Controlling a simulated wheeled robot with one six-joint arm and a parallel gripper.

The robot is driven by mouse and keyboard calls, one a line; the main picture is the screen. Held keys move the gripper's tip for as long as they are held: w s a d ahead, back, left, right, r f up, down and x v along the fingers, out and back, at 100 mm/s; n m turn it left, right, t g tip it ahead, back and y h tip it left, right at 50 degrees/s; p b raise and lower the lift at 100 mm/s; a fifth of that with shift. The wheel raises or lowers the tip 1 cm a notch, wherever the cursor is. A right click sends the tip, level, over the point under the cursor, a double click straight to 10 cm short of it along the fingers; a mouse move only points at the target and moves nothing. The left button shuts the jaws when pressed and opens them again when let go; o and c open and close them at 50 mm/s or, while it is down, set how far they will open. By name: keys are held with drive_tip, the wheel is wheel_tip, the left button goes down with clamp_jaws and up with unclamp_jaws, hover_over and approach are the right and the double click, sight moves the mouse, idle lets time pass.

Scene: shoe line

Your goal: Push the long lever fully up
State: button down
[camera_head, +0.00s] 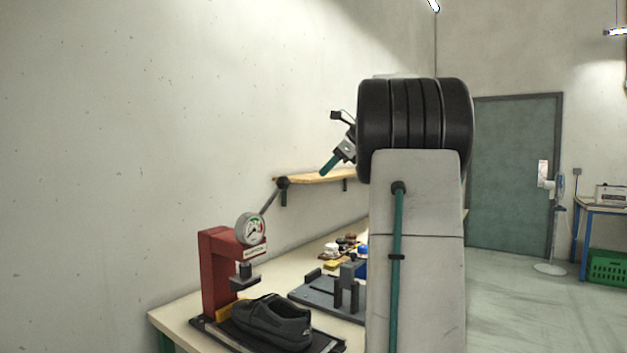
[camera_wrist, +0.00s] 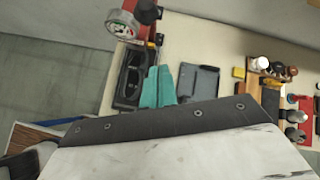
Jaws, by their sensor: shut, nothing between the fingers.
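The long lever (camera_head: 268,200) is a thin grey rod with a black ball knob (camera_head: 283,183). It slants up and to the right from the red press (camera_head: 217,270), beside the round gauge (camera_head: 250,229). In the wrist view the knob (camera_wrist: 148,12) shows at the top edge, and most of the rod is hidden. My gripper (camera_head: 327,168) has teal fingers, shut and empty, pointing down-left. In the head view it is above and right of the knob, with a visible gap. Its fingers also show in the wrist view (camera_wrist: 159,86), below the knob.
A dark shoe (camera_head: 270,322) lies under the press on the workbench (camera_head: 178,314). A grey fixture (camera_head: 330,292), small bottles (camera_wrist: 262,63) and tools stand farther along the bench. A wooden shelf (camera_head: 325,177) is on the wall behind.

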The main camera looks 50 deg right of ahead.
drive_tip(key=shift+v, duration=1.15)
wheel_tip(320, 180, down, 7)
drive_tip(key=s+n+g, duration=0.2)
drive_tip(key=n, duration=0.3)
drive_tip(key=s+a+f+n+g, duration=0.15)
drive_tip(key=a+f+n, duration=0.3)
drive_tip(key=a, duration=0.45)
drive_tip(key=a+f+n+g, duration=0.2)
drive_tip(key=a+f+n, duration=0.25)
drive_tip(key=a, duration=0.45)
drive_tip(key=s+a+f+n, duration=0.4)
drive_tip(key=s+a+n, duration=0.1)
drive_tip(key=a, duration=0.4)
drive_tip(key=s+a+f+n+g+h, duration=0.1)
drive_tip(key=s+a+f+n, duration=0.3)
drive_tip(key=a, duration=0.5)
drive_tip(key=s+a+f+n+g, duration=0.1)
drive_tip(key=s+a+f+n, duration=0.3)
drive_tip(key=s+a+n, duration=0.3)
drive_tip(key=shift+a+f+h, duration=0.25)
drive_tip(key=shift+a+h, duration=0.05)
drive_tip(key=shift+a, duration=1.2)
